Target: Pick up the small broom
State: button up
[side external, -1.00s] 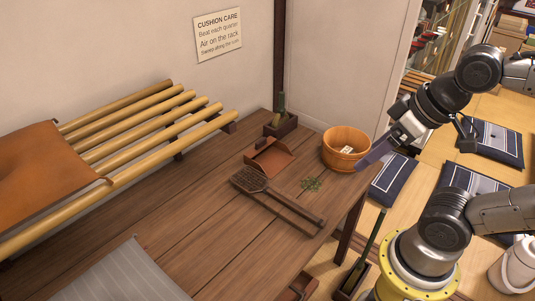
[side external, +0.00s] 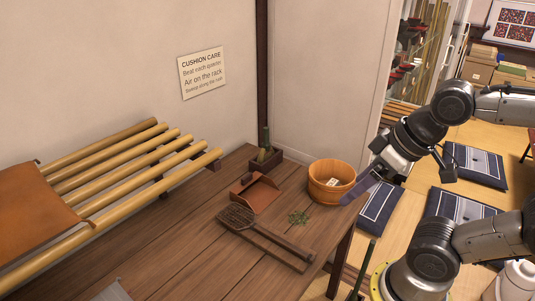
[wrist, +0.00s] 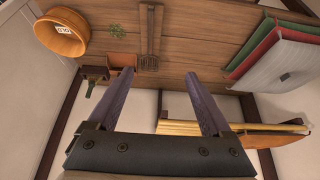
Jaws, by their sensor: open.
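A small dark box (side external: 268,158) stands in the table's back corner against the wall. In the wrist view, the space between my fingertips (wrist: 160,78) is empty, and the box lies left of the left finger.
The wooden tub (side external: 331,182) stands between my gripper and the box. A brown dustpan (side external: 254,193), a green sprig (side external: 299,217) and a lattice-headed beater (side external: 264,236) lie on the table (side external: 190,262). A bamboo rack (side external: 150,170) stands at left. Stacked cushions (wrist: 278,48) show in the wrist view.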

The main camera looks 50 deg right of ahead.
jog(key=shift+c, duration=1.2)
